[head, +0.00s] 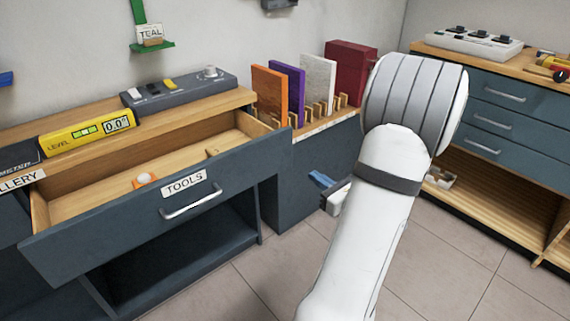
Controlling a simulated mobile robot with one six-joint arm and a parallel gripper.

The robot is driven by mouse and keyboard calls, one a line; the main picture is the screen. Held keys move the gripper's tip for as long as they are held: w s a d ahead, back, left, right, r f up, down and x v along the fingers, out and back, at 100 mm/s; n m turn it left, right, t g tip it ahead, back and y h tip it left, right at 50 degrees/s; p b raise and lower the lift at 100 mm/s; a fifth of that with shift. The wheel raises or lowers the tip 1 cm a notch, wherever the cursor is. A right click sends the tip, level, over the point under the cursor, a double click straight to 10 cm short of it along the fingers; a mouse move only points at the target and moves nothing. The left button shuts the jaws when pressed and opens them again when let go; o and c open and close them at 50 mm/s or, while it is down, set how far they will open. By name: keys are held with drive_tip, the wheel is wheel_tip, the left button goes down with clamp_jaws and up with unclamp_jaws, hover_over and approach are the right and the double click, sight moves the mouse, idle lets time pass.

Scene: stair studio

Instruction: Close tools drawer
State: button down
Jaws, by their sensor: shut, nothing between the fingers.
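The tools drawer (240,165) is pulled well out of the dark blue bench in the head view. Its front carries a "TOOLS" label (185,184) and a pale bar handle (190,203). A small orange and white item (145,179) lies inside, and the wooden drawer floor is mostly bare. My gripper (320,180) is partly seen to the right of the drawer front, low beside the bench and apart from the drawer. Its blue fingers are shut with nothing between them. My white arm hides part of the gripper and the floor behind it.
A yellow level (88,133) and a grey switch box (180,93) stand on the bench top. Several coloured upright panels (270,95) stand in a rack to the right. A second drawer unit (500,110) stands at the far right. The tiled floor (450,270) is clear.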

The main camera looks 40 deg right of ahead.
drive_tip(key=b, duration=0.3)
approach(279, 153)
drive_tip(key=w, duration=0.5)
drive_tip(key=shift+w+f, duration=0.1)
drive_tip(key=shift+w, duration=0.85)
